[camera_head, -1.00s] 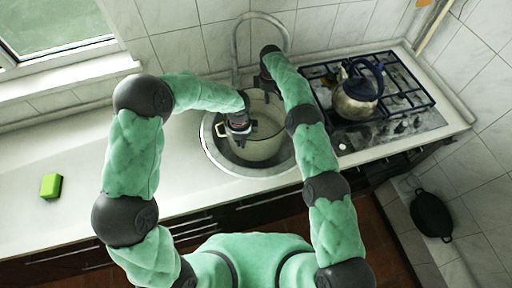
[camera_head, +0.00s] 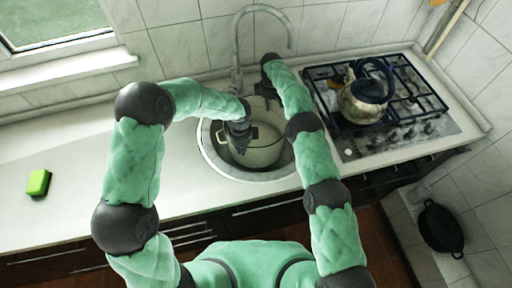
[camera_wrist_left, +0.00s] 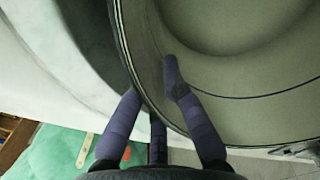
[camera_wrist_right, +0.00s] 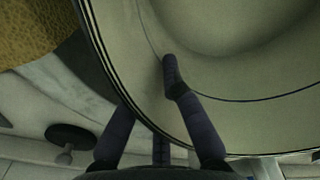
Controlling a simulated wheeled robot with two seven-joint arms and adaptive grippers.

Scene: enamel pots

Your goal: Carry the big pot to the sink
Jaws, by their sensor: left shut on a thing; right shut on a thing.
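The big pot (camera_head: 264,153) is cream enamel with a dark rim. In the head view it is upright inside the outline of the round sink (camera_head: 213,163); I cannot tell whether its base touches the bottom. My right gripper (camera_wrist_right: 148,88) is shut on the rim in the right wrist view, one finger inside the pot (camera_wrist_right: 235,75).
A tall faucet (camera_head: 237,50) rises behind the sink. A kettle (camera_head: 366,98) stands on the gas hob (camera_head: 415,95) to the right. A green sponge (camera_head: 38,182) lies on the clear counter (camera_head: 85,150) at left. A black pan (camera_head: 440,228) hangs at lower right.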

